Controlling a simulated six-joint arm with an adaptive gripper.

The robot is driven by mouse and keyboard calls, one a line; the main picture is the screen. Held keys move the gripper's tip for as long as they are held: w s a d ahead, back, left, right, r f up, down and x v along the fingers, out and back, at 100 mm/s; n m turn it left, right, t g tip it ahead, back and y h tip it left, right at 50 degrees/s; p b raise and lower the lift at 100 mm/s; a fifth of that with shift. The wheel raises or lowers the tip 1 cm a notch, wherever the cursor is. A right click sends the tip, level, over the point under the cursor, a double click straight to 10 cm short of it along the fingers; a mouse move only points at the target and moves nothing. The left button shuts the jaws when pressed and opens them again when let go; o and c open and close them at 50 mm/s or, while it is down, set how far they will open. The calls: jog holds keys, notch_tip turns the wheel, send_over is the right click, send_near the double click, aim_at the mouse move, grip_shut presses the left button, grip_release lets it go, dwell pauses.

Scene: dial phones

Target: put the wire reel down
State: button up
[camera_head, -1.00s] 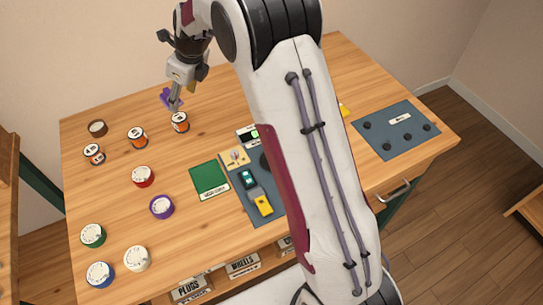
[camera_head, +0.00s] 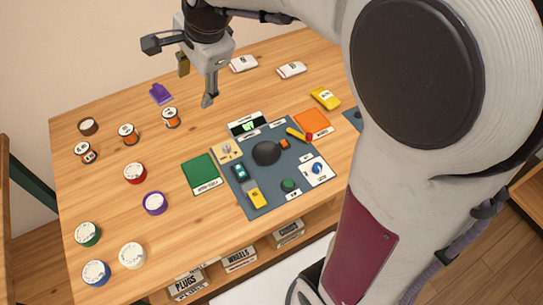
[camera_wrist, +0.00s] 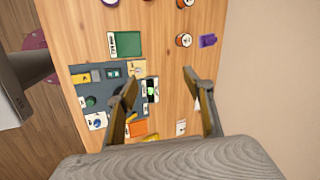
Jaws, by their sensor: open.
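Small wire reels with orange bands and white labels stand on the wooden table at the left. One wire reel (camera_head: 171,117) is nearest my gripper (camera_head: 196,84), another reel (camera_head: 128,134) is left of it, and a third reel (camera_head: 86,153) is farther left. My gripper is open and empty, raised above the table to the right of the nearest reel and apart from it. In the wrist view an orange reel (camera_wrist: 184,40) stands beyond the spread fingers (camera_wrist: 160,77), with nothing between them.
A purple holder (camera_head: 160,94) stands behind the reels. Red, purple, green, white and blue round spools (camera_head: 135,173) fill the left side. A green mat (camera_head: 200,175) and a grey mat (camera_head: 262,207) with tools lie mid-table. Bare wood (camera_head: 110,195) lies between the spools.

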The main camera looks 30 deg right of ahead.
jog(key=s+d+n, duration=0.2)
jog(key=s+n, duration=0.5)
jog(key=s, duration=0.5)
jog(key=s+d+n+t+h, duration=0.1)
jog(key=s+d+n, duration=0.1)
jog(key=s+n, duration=0.6)
jog(key=shift+s+n, duration=0.3)
jog(key=shift+s, duration=1.75)
jog(key=shift+o, duration=0.3)
jog(key=shift+f, duration=0.1)
